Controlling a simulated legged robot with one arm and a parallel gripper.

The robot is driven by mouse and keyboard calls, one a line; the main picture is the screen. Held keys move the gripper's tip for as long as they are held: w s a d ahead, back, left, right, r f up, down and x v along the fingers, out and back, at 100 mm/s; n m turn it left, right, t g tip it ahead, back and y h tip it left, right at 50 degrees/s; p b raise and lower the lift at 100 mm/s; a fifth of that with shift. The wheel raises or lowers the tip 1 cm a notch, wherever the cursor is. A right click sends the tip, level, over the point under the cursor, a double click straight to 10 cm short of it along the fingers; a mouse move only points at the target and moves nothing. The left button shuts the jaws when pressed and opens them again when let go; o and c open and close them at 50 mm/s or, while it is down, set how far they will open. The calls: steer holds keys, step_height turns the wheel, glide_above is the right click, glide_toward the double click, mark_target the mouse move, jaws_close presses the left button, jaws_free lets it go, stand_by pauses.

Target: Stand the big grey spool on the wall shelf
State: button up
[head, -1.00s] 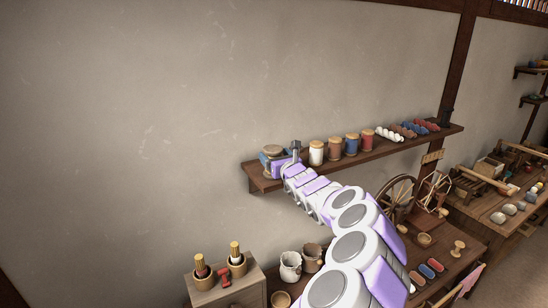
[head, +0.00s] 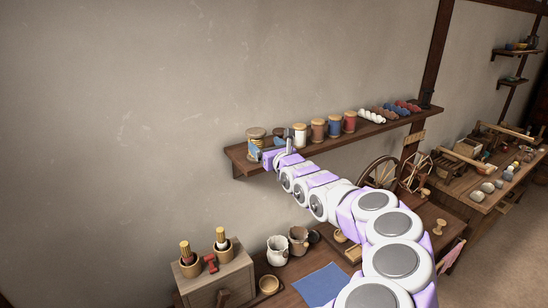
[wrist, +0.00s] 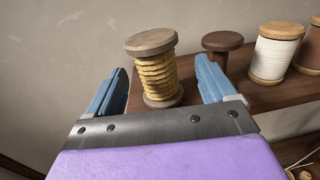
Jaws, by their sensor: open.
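A big spool (head: 256,133) with greyish-brown wooden ends stands upright near the left end of the wall shelf (head: 238,160). In the wrist view the big spool (wrist: 158,72) shows yellowish thread; I see no plainly grey thread on it. My gripper (head: 267,150) is at the shelf's left end, in front of the spool. In the wrist view my gripper (wrist: 163,88) is open, its blue fingers apart on either side of the spool, with gaps visible. The spool's base appears to rest on the shelf.
A small bare spool (wrist: 222,42) stands close to the right of the big one, then a white spool (head: 299,134) and several coloured ones. Below are a table with a blue cloth (head: 319,284), mugs (head: 278,250) and a wooden cabinet (head: 215,278).

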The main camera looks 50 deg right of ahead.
steer(key=shift+b+v, duration=0.7)
steer(key=shift+v, duration=2)
steer(key=shift+a, duration=0.1)
